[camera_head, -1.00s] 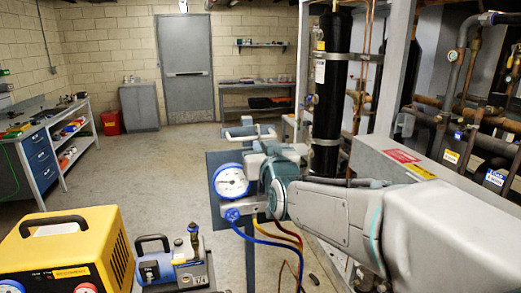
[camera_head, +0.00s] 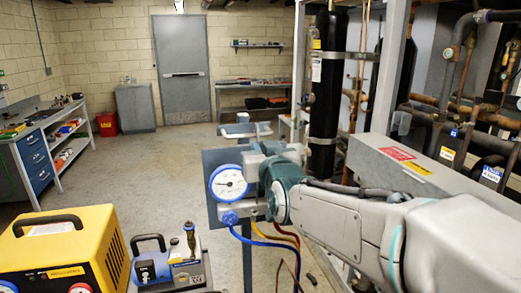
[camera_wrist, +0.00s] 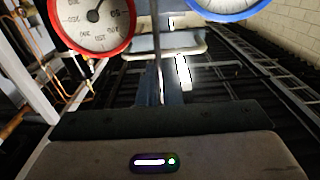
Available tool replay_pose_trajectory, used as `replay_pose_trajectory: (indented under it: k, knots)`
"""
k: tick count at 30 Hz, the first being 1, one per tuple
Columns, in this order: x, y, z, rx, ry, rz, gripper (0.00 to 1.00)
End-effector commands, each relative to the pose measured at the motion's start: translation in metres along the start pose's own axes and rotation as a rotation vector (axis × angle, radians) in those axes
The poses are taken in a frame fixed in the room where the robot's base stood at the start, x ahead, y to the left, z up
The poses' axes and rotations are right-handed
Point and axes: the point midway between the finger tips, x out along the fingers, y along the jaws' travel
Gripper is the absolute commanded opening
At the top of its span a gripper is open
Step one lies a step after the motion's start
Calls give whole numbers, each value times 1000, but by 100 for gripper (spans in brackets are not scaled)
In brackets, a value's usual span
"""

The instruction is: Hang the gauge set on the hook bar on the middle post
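The gauge set shows its blue-rimmed gauge (camera_head: 228,184) and metal manifold (camera_head: 250,207) in the head view, with blue, yellow and red hoses hanging down. In the wrist view its red gauge (camera_wrist: 92,20) and the lower edge of the blue gauge (camera_wrist: 226,8) are close to the camera. My gripper (camera_head: 266,188) appears shut on the gauge set; its fingertips are hidden. A pale bar with raised ends, seemingly the hook bar (camera_head: 246,131), is just beyond and above my gripper. It seems to show in the wrist view between the gauges (camera_wrist: 165,43). Contact cannot be told.
A blue-grey plate (camera_head: 217,160) and post stand behind the gauge. A yellow machine (camera_head: 65,250) and a small pump (camera_head: 170,268) are at front left. A black cylinder (camera_head: 326,90) and a grey metal box (camera_head: 425,165) flank the arm at right. Floor at left is clear.

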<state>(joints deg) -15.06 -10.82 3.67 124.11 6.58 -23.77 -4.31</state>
Motion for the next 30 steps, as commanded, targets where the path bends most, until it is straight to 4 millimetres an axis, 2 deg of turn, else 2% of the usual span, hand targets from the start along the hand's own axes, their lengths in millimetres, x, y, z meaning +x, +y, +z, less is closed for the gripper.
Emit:
replay_pose_trajectory:
  k: [5,30]
  knots:
    - [-6,0,-4,0,11,0,0]
    - [-63,0,-4,0,10,0,0]
